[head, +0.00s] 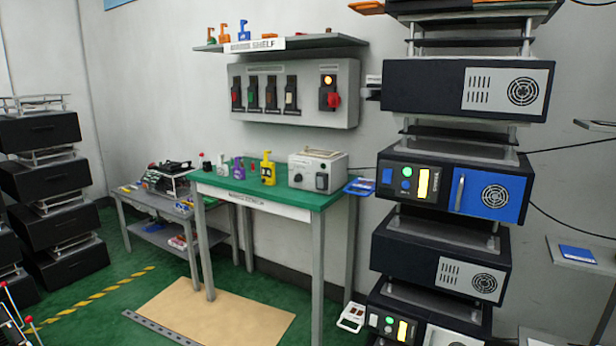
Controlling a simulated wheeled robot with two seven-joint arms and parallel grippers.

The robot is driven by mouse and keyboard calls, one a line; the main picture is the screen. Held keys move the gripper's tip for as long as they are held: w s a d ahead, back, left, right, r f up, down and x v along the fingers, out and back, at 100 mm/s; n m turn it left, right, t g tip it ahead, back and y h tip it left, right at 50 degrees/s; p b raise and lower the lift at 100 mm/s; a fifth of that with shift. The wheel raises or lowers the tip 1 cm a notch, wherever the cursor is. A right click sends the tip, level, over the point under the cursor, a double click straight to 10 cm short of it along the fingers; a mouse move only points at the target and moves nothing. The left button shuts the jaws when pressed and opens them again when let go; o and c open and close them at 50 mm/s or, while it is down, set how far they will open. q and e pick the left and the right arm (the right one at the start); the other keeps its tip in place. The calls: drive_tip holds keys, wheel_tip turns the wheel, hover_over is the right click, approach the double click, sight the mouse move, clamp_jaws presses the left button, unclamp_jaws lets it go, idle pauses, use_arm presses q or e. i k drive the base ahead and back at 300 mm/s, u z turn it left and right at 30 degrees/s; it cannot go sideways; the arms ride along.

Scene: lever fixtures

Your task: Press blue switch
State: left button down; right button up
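The rack unit with a blue front panel (490,193) stands at the right. At its left end are a small dark bluish button (387,176), a green round button (406,171) and a lit yellow strip (423,185). Neither of my grippers is in view.
A green-topped table (270,192) holds coloured padlocks and a grey box (318,165). A shelf (300,42) hangs above the wall panel. Black units (65,218) are stacked at the left. A tan mat (225,312) lies on the green floor before the table.

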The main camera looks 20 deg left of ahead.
sight(388, 173)
drive_tip(key=u, duration=0.55)
drive_tip(key=i, duration=0.8)
drive_tip(key=z, duration=0.5)
drive_tip(key=i, duration=0.7)
drive_tip(key=z, duration=0.7)
